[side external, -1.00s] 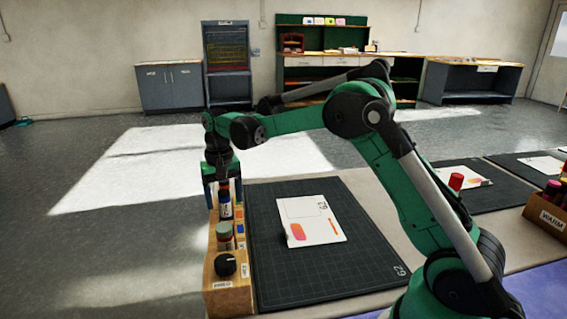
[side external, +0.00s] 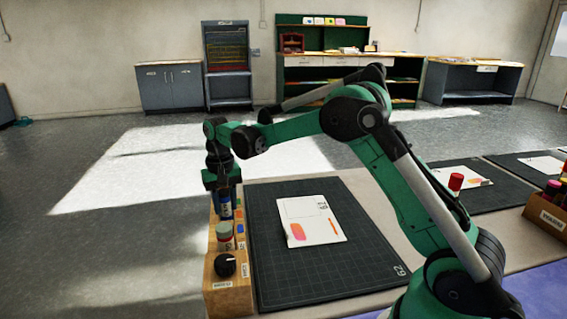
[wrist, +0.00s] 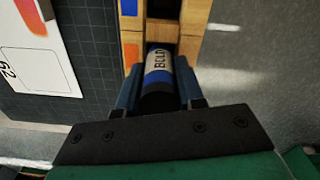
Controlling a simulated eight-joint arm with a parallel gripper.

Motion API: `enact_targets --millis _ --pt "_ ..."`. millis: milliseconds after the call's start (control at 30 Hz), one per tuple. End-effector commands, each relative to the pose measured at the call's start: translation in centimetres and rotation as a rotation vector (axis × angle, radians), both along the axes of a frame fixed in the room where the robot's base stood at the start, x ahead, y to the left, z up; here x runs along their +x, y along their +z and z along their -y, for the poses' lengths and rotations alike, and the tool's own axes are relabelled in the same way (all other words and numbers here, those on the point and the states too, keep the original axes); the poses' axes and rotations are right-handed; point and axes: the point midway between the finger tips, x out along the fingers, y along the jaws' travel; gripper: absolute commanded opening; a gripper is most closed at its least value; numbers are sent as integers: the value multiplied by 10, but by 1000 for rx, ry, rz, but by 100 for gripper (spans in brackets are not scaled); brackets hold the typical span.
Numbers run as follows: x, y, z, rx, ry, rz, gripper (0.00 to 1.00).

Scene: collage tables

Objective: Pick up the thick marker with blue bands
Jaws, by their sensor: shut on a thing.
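The thick marker with blue bands (wrist: 158,66) is between the two fingers of my gripper (wrist: 158,90) in the wrist view. Its pale middle carries the printed word "BOLD", with blue bands above and below and a dark end towards my gripper. In the side external view the marker (side external: 225,209) stands upright at the wooden rack, below my gripper (side external: 223,190), which is shut on its upper part. The wooden rack (side external: 229,302) runs along the left edge of the table. I cannot tell whether the marker's lower end is still in its slot.
A dark cutting mat (side external: 340,270) with a white card (side external: 312,222) lies to the right. Bare floor is left of the rack.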

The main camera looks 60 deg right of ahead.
Motion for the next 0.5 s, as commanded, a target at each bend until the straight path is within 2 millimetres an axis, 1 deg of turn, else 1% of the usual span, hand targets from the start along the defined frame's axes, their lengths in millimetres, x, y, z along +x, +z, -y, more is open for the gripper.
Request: enact_targets --millis 167,367,500 --pt "0 13 0 0 0 0 0" --pt "0 43 0 0 0 -1 0" --pt "0 68 0 0 0 -2 0"
